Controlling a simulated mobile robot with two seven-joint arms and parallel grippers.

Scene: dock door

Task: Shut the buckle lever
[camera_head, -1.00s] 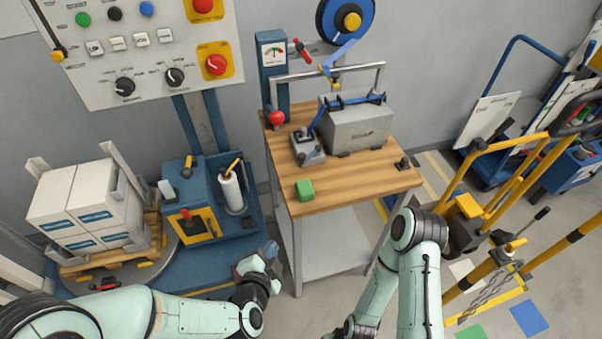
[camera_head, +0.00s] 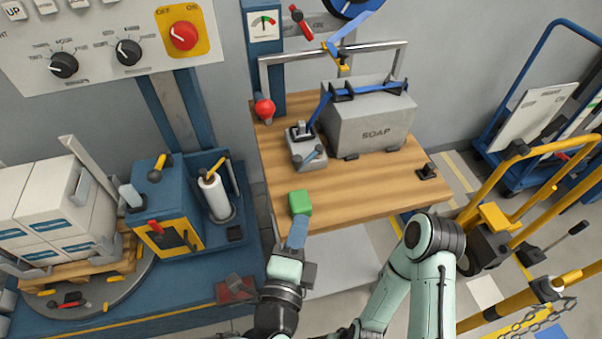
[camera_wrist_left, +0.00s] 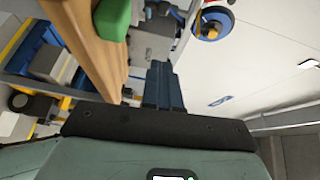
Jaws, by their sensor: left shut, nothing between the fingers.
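The buckle (camera_head: 308,146) is a small grey block on the wooden bench, left of the grey SOAP box (camera_head: 372,128). A blue strap (camera_head: 320,104) runs from the buckle up over the box. My left gripper (camera_head: 297,232) is shut and empty at the bench's front edge, just below a green block (camera_head: 300,202). In the left wrist view its fingers (camera_wrist_left: 162,85) are together, with the green block (camera_wrist_left: 112,18) above left. My right gripper is out of frame.
The bench (camera_head: 365,195) has clear wood right of the green block. A red ball knob (camera_head: 264,109) and metal frame (camera_head: 330,53) stand behind the buckle.

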